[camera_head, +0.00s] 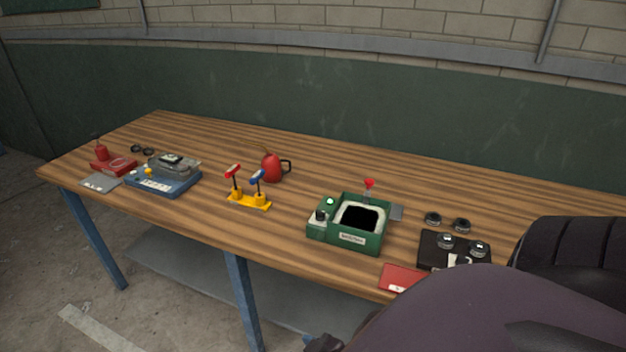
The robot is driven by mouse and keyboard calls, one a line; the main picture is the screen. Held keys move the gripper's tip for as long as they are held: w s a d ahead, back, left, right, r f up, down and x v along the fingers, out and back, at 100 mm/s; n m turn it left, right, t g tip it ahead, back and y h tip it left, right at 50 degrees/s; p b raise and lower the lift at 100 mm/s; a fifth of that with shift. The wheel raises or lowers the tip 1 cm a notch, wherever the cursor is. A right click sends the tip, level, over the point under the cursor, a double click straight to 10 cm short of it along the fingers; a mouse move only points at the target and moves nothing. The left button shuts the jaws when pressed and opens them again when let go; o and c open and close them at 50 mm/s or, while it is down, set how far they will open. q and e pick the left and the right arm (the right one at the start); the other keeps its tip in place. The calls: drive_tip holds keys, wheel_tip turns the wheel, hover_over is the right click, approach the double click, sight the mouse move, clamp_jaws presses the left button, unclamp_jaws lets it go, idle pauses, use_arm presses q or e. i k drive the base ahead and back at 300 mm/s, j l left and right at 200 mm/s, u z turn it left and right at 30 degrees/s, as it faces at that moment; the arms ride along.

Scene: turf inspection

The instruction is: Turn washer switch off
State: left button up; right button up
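The washer is most likely the green box (372,243) with a dark square opening and a small white label on its front, standing on the wooden table right of centre. At its left end is a green raised part with a dark knob-like switch (320,215) on a pale base. A bright green light (330,201) shows just behind the switch. Which way the switch is set is too small to tell. Neither gripper can be made out. My arm fills the lower right, and a small dark part at the bottom edge is unclear.
The table (225,145) also holds a red can (271,167), a yellow stand (248,202) with red and blue levers, a blue device (165,183), a black tray (440,262) with round parts, and a red card (400,277). The table's back strip is clear.

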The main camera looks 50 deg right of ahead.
sight(320, 215)
drive_tip(key=j+z, duration=0.1)
drive_tip(key=z, duration=0.25)
drive_tip(key=i+j+z, duration=0.1)
drive_tip(key=z, duration=0.25)
drive_tip(key=i+j+z, duration=0.1)
drive_tip(key=z, duration=0.25)
